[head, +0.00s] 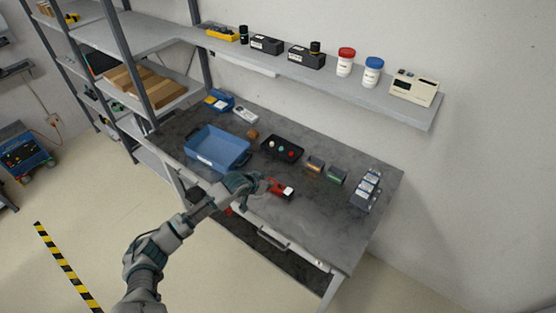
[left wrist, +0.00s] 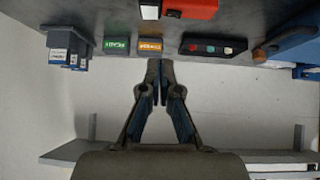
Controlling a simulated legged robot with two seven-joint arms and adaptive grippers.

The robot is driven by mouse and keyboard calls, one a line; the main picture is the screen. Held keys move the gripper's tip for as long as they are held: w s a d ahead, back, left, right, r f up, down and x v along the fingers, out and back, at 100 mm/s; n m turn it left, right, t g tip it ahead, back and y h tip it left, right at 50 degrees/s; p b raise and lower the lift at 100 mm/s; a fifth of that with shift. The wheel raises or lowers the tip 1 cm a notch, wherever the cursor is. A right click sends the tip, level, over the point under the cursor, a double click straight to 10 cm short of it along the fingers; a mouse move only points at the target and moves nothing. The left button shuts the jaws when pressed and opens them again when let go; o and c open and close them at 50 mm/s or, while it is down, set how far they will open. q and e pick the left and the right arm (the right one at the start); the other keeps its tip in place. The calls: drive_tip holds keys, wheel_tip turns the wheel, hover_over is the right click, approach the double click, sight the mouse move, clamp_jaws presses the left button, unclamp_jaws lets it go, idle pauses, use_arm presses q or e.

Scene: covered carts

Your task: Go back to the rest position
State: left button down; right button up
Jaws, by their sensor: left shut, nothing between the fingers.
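My left arm comes in from the lower left of the head view and ends in my left gripper (head: 259,185) over the front part of the grey workbench (head: 330,222). In the left wrist view the two fingers of the left gripper (left wrist: 160,64) meet at their tips with nothing between them. A red device with a white face (head: 284,190) lies on the bench just right of the gripper in the head view. It also shows at the top of the left wrist view (left wrist: 190,8), apart from the fingertips. My right gripper is not in view.
A blue bin (head: 240,163) stands left of the gripper. Behind are a black tray with coloured knobs (head: 297,162), an orange box (head: 315,164), a green box (head: 337,175) and blue-labelled containers (head: 365,190). A wall shelf (head: 325,80) overhangs the bench.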

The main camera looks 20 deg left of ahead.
use_arm(q)
drive_tip(key=shift+f, duration=0.1)
drive_tip(key=s+d+f+g, duration=0.1)
drive_tip(key=s+d+f, duration=0.2)
drive_tip(key=s, duration=0.3)
drive_tip(key=s+d+f+m, duration=0.1)
drive_tip(key=s+d+f, duration=0.25)
drive_tip(key=s, duration=0.25)
drive_tip(key=s+d+f+g, duration=0.1)
drive_tip(key=s+d+f, duration=0.15)
drive_tip(key=s, duration=0.35)
drive_tip(key=s+a+f+n+g+y, duration=0.15)
drive_tip(key=s+a, duration=0.25)
drive_tip(key=s, duration=0.7)
drive_tip(key=s+a+f+n+g+y, duration=0.15)
drive_tip(key=s+a, duration=0.25)
drive_tip(key=s, duration=0.6)
drive_tip(key=s+f+g+b, duration=0.1)
drive_tip(key=s+f+b, duration=0.2)
drive_tip(key=f, duration=2.6)
drive_tip(key=s+a+f+g+b, duration=0.1)
drive_tip(key=s+a+f, duration=0.2)
drive_tip(key=s+f, duration=1.4)
drive_tip(key=shift+s+f+y+b, duration=0.15)
drive_tip(key=shift+f+y+b, duration=0.2)
drive_tip(key=shift+f, duration=0.2)
